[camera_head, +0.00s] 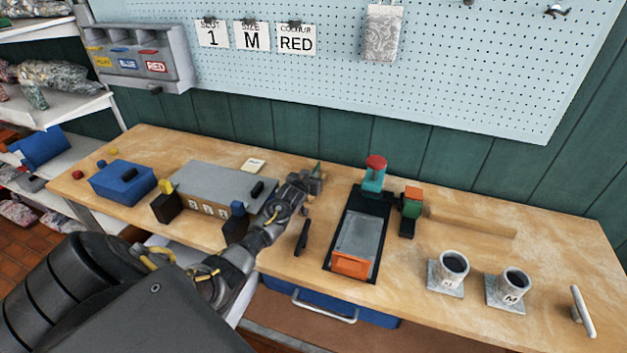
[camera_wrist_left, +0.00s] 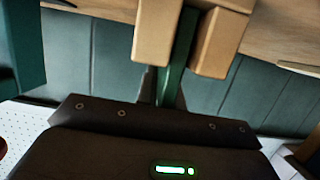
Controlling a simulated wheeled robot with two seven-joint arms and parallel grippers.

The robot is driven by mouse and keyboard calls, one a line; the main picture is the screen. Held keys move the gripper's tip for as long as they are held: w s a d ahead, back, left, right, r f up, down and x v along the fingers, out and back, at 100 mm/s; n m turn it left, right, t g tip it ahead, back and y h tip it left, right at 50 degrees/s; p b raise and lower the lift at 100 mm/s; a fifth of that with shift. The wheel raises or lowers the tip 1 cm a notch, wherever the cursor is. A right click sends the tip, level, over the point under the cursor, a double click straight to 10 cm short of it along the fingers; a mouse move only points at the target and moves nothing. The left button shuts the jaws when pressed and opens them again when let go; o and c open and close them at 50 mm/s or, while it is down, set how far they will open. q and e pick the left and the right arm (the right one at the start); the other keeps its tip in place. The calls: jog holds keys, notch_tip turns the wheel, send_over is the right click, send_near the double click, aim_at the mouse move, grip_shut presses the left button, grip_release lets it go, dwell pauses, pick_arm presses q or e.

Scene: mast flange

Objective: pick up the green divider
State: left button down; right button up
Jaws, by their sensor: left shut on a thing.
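My left gripper (camera_head: 314,182) is over the back middle of the workbench, just right of the grey box. It is shut on a thin green divider (camera_head: 318,167), whose small green tip shows above the fingers in the head view. In the left wrist view the divider (camera_wrist_left: 177,68) is a dark green strip standing between two tan blocks, which look like the finger pads. Most of the divider is hidden by the gripper. I cannot tell whether it touches the bench. My right gripper is not in view.
The grey box (camera_head: 215,185) stands left of the gripper, with a blue box (camera_head: 122,182) further left. A black-framed tray (camera_head: 359,232) with a red-topped teal part (camera_head: 374,175) is to the right. Two cups (camera_head: 453,269) (camera_head: 514,284) stand further right. The pegboard (camera_head: 450,70) is behind.

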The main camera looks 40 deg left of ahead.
pick_arm(q)
jog(key=shift+r, duration=0.1)
jog(key=shift+r+b, duration=0.4)
jog(key=shift+r, duration=0.1)
jog(key=s+d+r+b, duration=0.3)
jog(key=s+d+r, duration=0.6)
jog(key=d+r, duration=0.1)
jog(key=shift+s+d+r+b, duration=0.15)
jog(key=shift+s+r+b, duration=0.15)
jog(key=shift+r, duration=0.6)
jog(key=shift+r, duration=0.1)
